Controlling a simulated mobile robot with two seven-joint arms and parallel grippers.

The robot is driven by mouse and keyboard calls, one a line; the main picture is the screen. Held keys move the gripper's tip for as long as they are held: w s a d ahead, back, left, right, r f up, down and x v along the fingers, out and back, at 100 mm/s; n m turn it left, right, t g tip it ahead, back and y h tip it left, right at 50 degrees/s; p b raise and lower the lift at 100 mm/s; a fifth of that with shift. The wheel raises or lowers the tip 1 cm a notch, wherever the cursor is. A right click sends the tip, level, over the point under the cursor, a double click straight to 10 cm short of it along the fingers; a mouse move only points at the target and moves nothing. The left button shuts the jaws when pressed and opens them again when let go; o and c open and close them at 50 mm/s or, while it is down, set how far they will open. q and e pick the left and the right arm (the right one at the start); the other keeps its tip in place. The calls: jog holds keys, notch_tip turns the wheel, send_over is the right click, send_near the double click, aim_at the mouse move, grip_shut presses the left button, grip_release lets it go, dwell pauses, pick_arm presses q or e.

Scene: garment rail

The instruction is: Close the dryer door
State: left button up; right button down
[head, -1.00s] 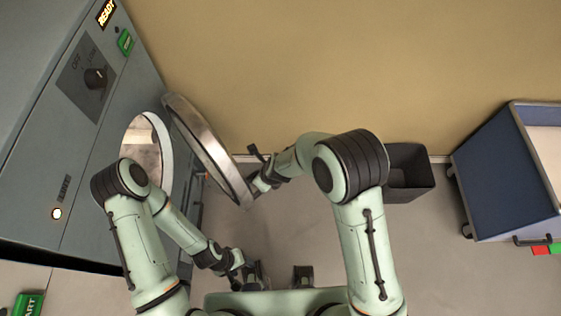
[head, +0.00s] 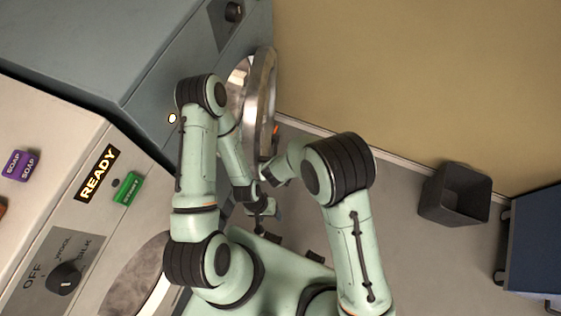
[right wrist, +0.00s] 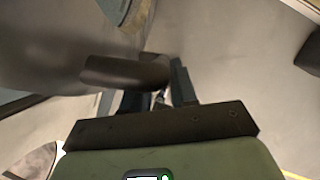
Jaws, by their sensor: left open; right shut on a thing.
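The grey-blue dryer (head: 140,50) stands at the upper left of the head view. Its round metal-rimmed door (head: 263,95) is ajar, seen nearly edge-on beside the bright round opening (head: 236,88). My right gripper (head: 268,168) is at the door's lower edge, partly hidden. In the right wrist view my right gripper (right wrist: 158,92) is shut on the dark door handle (right wrist: 122,72), with the metal door behind it. My left gripper (head: 262,212) is open and empty, low in front of my base, apart from the door.
A white washer (head: 110,220) with a READY display and dial stands at the left, beside the dryer. A dark bin (head: 455,194) stands by the tan wall at right, near a blue cart (head: 540,240). Grey floor between my right arm and the bin is clear.

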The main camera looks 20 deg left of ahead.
jog(key=shift+a, duration=0.45)
jog(key=shift+r, duration=0.1)
jog(key=c, duration=1)
grip_release()
jog(key=shift+o, duration=0.2)
